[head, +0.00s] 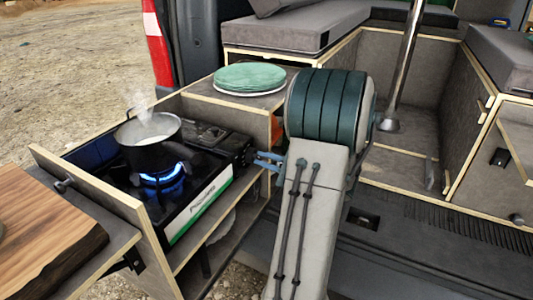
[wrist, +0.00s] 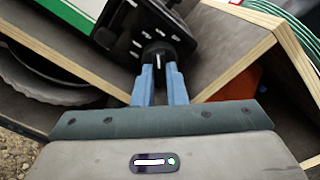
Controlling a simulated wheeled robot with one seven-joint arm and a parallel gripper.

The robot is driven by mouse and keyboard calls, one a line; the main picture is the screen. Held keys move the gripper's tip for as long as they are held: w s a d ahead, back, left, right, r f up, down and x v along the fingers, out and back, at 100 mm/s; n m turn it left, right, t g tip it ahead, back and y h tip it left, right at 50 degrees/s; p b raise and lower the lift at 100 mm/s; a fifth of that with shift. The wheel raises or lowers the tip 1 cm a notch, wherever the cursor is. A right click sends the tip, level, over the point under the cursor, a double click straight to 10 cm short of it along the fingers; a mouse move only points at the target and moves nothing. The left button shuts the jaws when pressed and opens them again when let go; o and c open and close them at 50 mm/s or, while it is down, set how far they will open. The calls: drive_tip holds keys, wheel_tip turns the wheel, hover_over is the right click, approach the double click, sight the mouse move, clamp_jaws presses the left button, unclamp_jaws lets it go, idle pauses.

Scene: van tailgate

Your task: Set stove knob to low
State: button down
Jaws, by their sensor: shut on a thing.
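The stove (head: 200,190) sits in the pull-out drawer, with a black front and a white and green side panel. Its black knob (wrist: 157,52) shows in the wrist view between my fingertips, with a white line on it and several white marks on the panel around it. My gripper (wrist: 160,72) has blue fingers and is shut on the knob. In the head view my gripper (head: 262,160) reaches the stove's right end, and the knob is hard to make out there. A blue flame (head: 163,182) burns under the steaming black pot (head: 148,142).
A wooden board (head: 45,235) lies at the lower left. Green plates (head: 250,77) are stacked on the cabinet top behind the stove. The drawer's wooden wall (head: 90,195) borders the stove. An orange thing (wrist: 235,83) shows inside the cabinet beside my gripper.

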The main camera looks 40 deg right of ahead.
drive_tip(key=shift+m+p, duration=0.35)
drive_tip(key=shift+m, duration=0.25)
drive_tip(key=c, duration=1.5)
unclamp_jaws()
drive_tip(key=shift+o, duration=0.2)
drive_tip(key=shift+s, duration=0.15)
drive_tip(key=v, duration=1.3)
drive_tip(key=shift+s+d+p, duration=0.2)
drive_tip(key=shift+s+p, duration=0.1)
drive_tip(key=shift+f, duration=0.1)
